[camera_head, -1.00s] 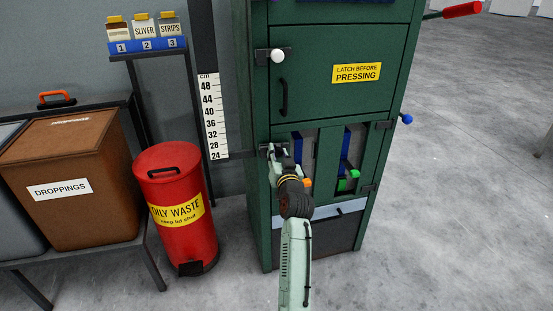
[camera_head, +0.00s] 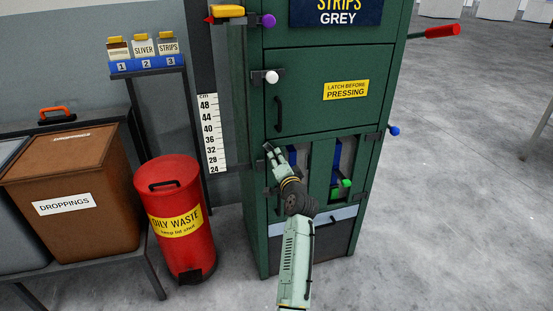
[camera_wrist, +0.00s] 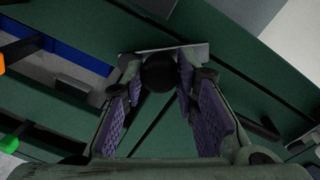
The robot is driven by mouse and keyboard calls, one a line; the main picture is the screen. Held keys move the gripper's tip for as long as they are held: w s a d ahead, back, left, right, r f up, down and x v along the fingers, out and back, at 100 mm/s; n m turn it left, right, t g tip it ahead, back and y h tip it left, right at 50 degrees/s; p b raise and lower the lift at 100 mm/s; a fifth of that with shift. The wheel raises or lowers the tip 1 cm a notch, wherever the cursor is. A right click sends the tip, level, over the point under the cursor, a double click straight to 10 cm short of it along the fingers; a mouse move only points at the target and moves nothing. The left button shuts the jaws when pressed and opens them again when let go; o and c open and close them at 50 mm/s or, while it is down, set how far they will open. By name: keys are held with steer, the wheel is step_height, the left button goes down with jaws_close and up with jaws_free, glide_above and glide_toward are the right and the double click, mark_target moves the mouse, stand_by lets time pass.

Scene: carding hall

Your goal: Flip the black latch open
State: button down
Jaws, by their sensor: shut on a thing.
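The black latch's round knob (camera_wrist: 158,73) sits between my two purple-padded fingers in the wrist view, in front of a grey metal plate. My gripper (camera_wrist: 160,90) is shut on this knob. In the head view my gripper (camera_head: 269,149) is at the left edge of the green cabinet's front, below the upper door's black handle. My fingers hide the knob there, and I cannot make out the latch's exact angle.
Above are a white-knobbed latch (camera_head: 272,77) and a purple-knobbed one (camera_head: 268,20). A yellow sign (camera_head: 346,90) reads "LATCH BEFORE PRESSING". A red oily-waste bin (camera_head: 172,240) and a brown droppings bin (camera_head: 75,170) stand left.

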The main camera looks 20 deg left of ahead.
steer(key=shift+w+d+r+m+p, duration=0.25)
steer(key=shift+m+p, duration=0.1)
steer(key=shift+m, duration=0.35)
steer(key=c, duration=1.3)
jaws_free()
steer(key=shift+f, duration=0.1)
steer(key=shift+s, duration=0.15)
steer(key=v, duration=1.2)
